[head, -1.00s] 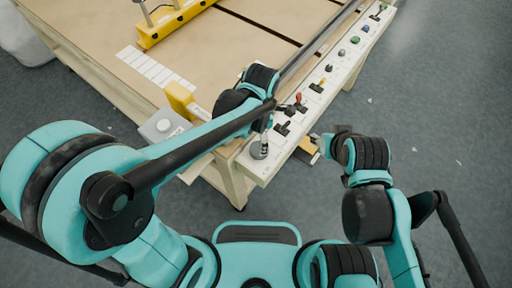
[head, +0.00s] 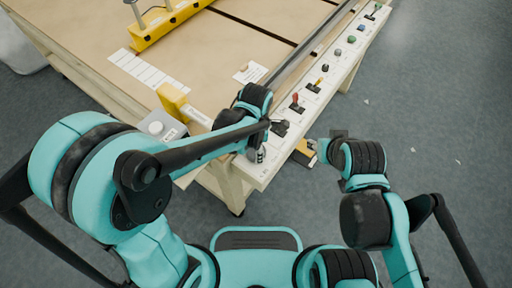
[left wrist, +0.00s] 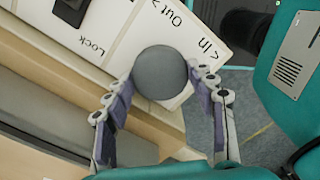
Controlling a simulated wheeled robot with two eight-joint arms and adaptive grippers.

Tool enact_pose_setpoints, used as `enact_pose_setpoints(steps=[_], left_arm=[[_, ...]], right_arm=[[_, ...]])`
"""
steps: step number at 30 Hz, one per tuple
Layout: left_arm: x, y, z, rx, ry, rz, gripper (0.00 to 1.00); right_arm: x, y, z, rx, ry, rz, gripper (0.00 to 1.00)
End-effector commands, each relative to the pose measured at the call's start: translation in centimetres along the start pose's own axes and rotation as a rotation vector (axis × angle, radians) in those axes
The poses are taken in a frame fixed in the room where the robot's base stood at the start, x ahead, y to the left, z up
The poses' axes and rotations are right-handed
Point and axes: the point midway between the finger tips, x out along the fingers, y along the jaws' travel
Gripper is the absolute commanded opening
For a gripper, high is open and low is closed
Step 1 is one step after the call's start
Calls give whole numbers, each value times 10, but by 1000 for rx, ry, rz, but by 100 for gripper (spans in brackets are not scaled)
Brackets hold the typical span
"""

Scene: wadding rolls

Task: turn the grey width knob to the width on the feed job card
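The grey width knob (left wrist: 160,72) shows in the left wrist view as a round dark-grey disc on a white panel (left wrist: 115,32). The panel is printed "In", "Out" and "Lock". My left gripper (left wrist: 161,78) has one finger on each side of the knob, and both fingertips appear to touch its rim. In the head view my left gripper (head: 257,154) is at the near end of the white control strip (head: 262,173) and mostly hides the knob. A small white card (head: 250,72) lies on the table; its print is unreadable. My right gripper (head: 318,146) is right of the strip, its fingers unclear.
Levers, including a red one (head: 296,100), and coloured buttons line the strip beyond my left gripper. Open floor lies right of the table.

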Motion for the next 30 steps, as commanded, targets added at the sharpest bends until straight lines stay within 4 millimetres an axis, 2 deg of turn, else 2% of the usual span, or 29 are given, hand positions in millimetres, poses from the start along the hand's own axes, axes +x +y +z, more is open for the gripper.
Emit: enact_pose_setpoints(steps=[14,30], left_arm=[[0,0,0,78,0,0,27],[0,0,0,536,0,0,27]], right_arm=[[-1,0,0,0,0,0,40],[-4,0,-3,0,0,0,40]])
